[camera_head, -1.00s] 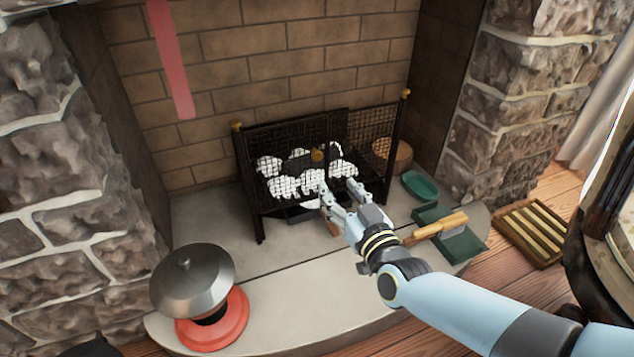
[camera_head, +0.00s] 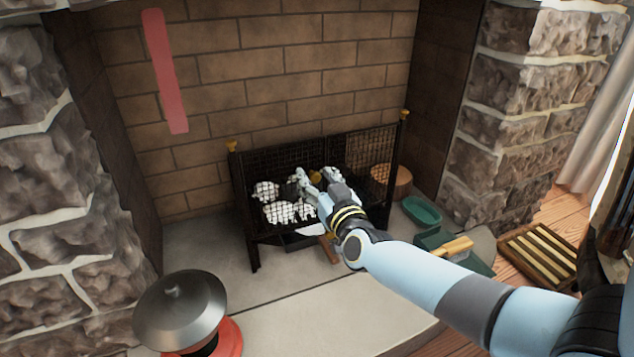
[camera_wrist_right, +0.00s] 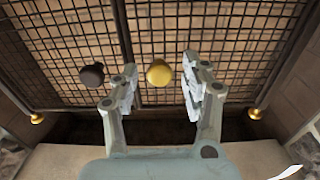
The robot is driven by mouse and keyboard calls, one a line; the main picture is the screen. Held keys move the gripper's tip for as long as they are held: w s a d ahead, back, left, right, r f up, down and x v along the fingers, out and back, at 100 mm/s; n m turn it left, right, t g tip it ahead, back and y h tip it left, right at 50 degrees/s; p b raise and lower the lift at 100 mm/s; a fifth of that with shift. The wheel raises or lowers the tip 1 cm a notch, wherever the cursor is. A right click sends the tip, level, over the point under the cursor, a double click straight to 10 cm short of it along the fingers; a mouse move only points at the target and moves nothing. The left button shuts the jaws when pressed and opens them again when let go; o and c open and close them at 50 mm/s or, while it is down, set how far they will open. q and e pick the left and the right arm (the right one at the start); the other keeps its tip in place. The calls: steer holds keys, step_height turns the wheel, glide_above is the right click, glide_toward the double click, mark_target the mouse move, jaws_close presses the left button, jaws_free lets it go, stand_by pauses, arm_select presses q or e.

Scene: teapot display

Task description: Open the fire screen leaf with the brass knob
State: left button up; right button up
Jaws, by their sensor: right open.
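The black mesh fire screen (camera_head: 290,160) stands in front of the hearth with its leaves side by side. The brass knob (camera_wrist_right: 159,72) sits on the right leaf (camera_wrist_right: 225,40), near the middle bar. A dark knob (camera_wrist_right: 92,75) sits on the left leaf (camera_wrist_right: 60,50). My right gripper (camera_head: 318,178) is open in front of the screen. In the right wrist view its two fingers lie on either side of the brass knob, with gaps visible. In the head view the brass knob (camera_head: 316,177) is partly hidden by the gripper. My left gripper is out of view.
White lumps (camera_head: 280,210) lie behind the mesh. A metal-lidded red pot (camera_head: 182,310) stands at front left. A green dish (camera_head: 422,211), a dark green dustpan with a wooden-handled brush (camera_head: 453,247) and a slatted wooden tray (camera_head: 538,255) lie to the right. The front slab is mostly clear.

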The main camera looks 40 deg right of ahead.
jaws_close()
stand_by(0.3)
stand_by(0.4)
